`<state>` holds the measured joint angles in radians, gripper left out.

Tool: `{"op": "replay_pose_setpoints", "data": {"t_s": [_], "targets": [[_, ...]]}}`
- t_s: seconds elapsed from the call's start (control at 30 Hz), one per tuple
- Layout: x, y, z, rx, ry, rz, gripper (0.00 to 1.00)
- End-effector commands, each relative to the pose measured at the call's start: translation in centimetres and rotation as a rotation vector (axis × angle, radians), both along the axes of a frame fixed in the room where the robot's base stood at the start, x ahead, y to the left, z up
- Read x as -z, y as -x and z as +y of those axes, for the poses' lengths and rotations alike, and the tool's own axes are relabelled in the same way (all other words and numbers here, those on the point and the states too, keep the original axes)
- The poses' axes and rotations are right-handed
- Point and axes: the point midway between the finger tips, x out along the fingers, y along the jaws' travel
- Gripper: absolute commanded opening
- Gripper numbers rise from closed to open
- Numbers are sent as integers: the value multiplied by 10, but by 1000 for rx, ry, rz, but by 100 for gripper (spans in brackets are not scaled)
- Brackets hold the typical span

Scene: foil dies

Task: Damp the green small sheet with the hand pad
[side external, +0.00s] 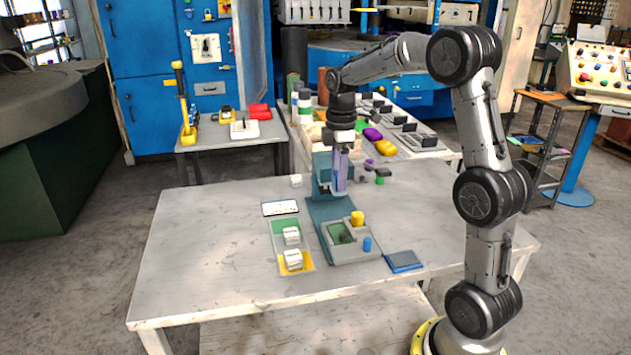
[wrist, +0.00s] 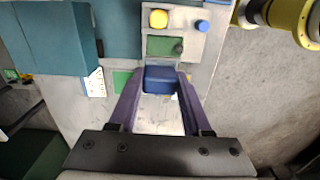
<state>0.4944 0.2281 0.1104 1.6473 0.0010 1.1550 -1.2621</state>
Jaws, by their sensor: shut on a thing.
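My gripper (side external: 340,190) is raised above the table beside the teal press (side external: 322,170), pointing down. Its purple fingers (wrist: 160,85) are shut on a dark blue block, which I take as the hand pad (wrist: 160,78). In the side view the pad is hard to tell from the fingers. A green small sheet (side external: 335,231) lies in the grey tray (side external: 368,254), with a dark patch on it. It also shows in the wrist view (wrist: 160,46), apart from the pad. Another green patch (side external: 284,225) is on the strip to its left.
The tray carries a yellow knob (side external: 357,217) and a blue knob (side external: 367,244). White blocks (side external: 293,259) stand on the strip. A white card (side external: 280,208) lies behind it. A flat blue-topped piece (side external: 404,261) lies right of the tray. The table's left side is clear.

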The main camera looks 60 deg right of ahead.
Motion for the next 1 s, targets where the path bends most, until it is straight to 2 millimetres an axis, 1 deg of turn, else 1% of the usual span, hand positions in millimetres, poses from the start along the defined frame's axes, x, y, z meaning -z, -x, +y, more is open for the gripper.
{"op": "replay_pose_setpoints", "data": {"t_s": [0.03,0.1,0.23,0.3,0.57,1.0], "targets": [[1,5,-6,-20,-1,1,4],[20,4,-3,-20,-4,6,4],[40,3,-3,-19,-3,4,4],[47,3,-3,-19,-2,3,4],[61,2,-3,-18,-1,1,4],[99,2,-3,-18,-1,3,4]]}}
